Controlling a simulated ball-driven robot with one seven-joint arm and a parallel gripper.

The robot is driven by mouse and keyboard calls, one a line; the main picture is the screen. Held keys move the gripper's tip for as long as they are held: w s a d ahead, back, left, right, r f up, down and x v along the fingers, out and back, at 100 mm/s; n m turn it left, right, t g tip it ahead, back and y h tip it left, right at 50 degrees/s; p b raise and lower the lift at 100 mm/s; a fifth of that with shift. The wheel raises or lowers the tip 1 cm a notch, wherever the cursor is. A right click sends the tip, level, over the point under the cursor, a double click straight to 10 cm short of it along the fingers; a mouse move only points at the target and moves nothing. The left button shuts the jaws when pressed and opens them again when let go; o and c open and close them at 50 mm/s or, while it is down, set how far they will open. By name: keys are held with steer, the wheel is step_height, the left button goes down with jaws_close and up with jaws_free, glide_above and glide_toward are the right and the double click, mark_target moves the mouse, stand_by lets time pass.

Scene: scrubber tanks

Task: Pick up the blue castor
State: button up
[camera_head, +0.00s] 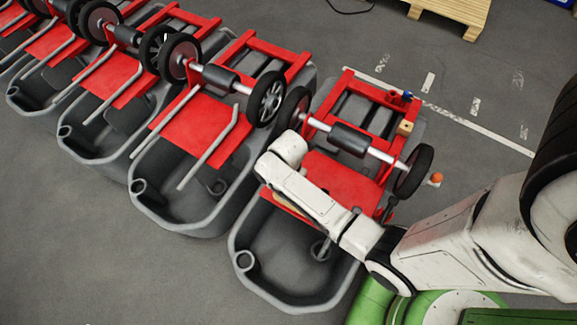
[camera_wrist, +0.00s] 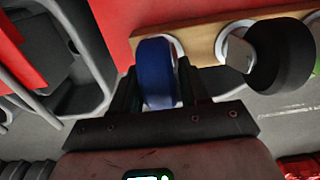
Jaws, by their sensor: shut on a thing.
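The blue castor (camera_wrist: 155,72) shows in the wrist view, wheel-shaped with a pale rim, between the two dark fingers of my gripper (camera_wrist: 160,88). My gripper is shut on it. The castor is right in front of a light wooden board (camera_wrist: 203,30); I cannot tell whether it still touches the board. In the head view my white arm reaches over the nearest scrubber tank and hides the gripper and the castor.
A black castor (camera_wrist: 282,55) is on the same board, right of the blue one. The red panel (camera_wrist: 190,10) lies behind the board. Grey scrubber tanks with red frames (camera_head: 200,125) stand in a row leftward. An orange thing (camera_head: 436,178) is near a wheel. Open floor (camera_head: 100,255) lies front left.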

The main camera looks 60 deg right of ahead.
steer(key=c, duration=0.5)
steer(key=shift+r, duration=0.1)
